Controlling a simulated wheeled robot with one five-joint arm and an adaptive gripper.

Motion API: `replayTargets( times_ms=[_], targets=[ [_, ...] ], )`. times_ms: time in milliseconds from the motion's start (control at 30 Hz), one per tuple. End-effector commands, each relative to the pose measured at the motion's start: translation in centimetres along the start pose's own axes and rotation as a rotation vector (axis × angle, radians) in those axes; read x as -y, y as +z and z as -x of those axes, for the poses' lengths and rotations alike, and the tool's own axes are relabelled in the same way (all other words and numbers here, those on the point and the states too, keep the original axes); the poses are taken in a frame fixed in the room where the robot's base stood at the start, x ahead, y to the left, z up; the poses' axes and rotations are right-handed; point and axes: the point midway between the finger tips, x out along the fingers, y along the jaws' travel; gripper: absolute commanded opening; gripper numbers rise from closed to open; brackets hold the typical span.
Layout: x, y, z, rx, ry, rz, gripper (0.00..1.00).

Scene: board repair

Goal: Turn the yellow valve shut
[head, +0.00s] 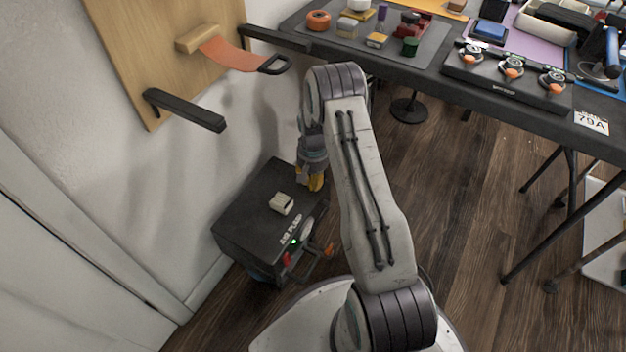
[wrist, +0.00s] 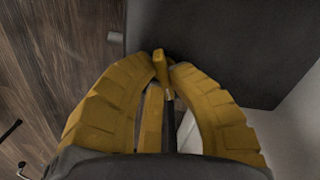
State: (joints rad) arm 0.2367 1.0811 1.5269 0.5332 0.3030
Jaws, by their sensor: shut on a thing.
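The black air pump (head: 250,205) stands on the floor against the wall. My gripper (head: 311,180) points down at the right rear part of its top, and its yellow fingers are partly hidden by my arm. In the wrist view my gripper (wrist: 162,72) has its two fingers closed together at the tips around a narrow yellow piece, which looks like the yellow valve's handle (wrist: 160,62). The handle stands above the dark pump top. The valve's lower part is hidden by the fingers, and in the head view I cannot separate it from them.
A pale block (head: 281,203) sits on the pump top. A black table (head: 450,95) with tools stands right. Wall board (head: 160,60) brackets jut out above. Open wooden floor lies right.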

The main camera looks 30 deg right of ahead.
Motion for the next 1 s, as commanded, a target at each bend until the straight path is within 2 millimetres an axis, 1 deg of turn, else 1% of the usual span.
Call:
replayTargets(
  times_ms=[200,500,700,1000],
  targets=[
    [0.02,0.12,-0.07,0.001,0.0,-0.183,0.0],
    [0.04,0.2,-0.08,0.001,0.0,-0.366,0.0],
    [0.05,0.22,-0.08,0.001,0.0,-0.432,0.0],
    [0.06,0.24,-0.08,0.001,0.0,-0.462,0.0]
  ],
)
